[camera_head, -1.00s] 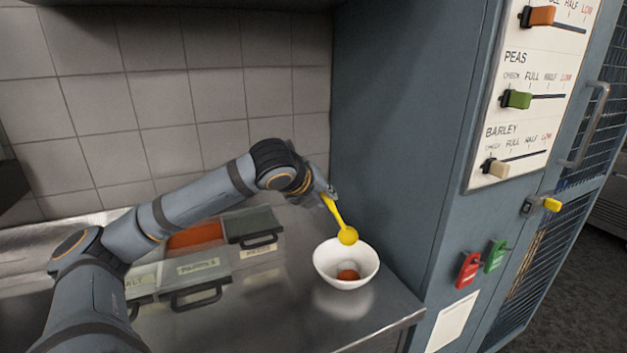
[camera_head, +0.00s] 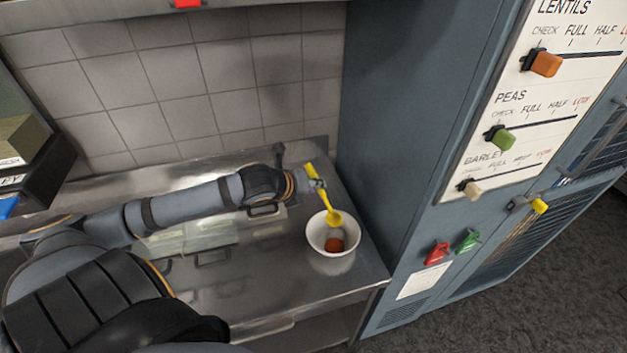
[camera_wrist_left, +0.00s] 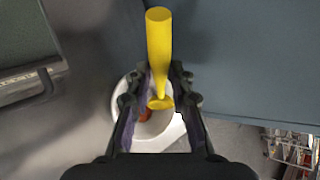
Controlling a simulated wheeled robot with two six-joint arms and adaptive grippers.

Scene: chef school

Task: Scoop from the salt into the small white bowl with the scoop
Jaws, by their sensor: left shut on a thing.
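My left gripper (camera_head: 314,185) is shut on the yellow scoop (camera_head: 318,190), gripping its handle. The scoop's head hangs over the back part of the small white bowl (camera_head: 312,246), and I cannot tell whether it touches the bowl. The bowl stands on the steel counter with a small orange-red heap (camera_head: 334,244) inside. In the left wrist view the scoop (camera_wrist_left: 159,45) sits between the fingers, with the bowl (camera_wrist_left: 155,143) beneath, partly hidden. Lidded containers (camera_head: 205,237) lie behind and below my left arm; I cannot read which holds salt. My right gripper is not in view.
A blue-grey cabinet (camera_head: 400,120) rises just right of the bowl, with a panel of sliders (camera_head: 535,90) and red and green tags (camera_head: 437,253). A tiled wall (camera_head: 180,90) is behind. The counter (camera_head: 250,290) is clear in front of the containers.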

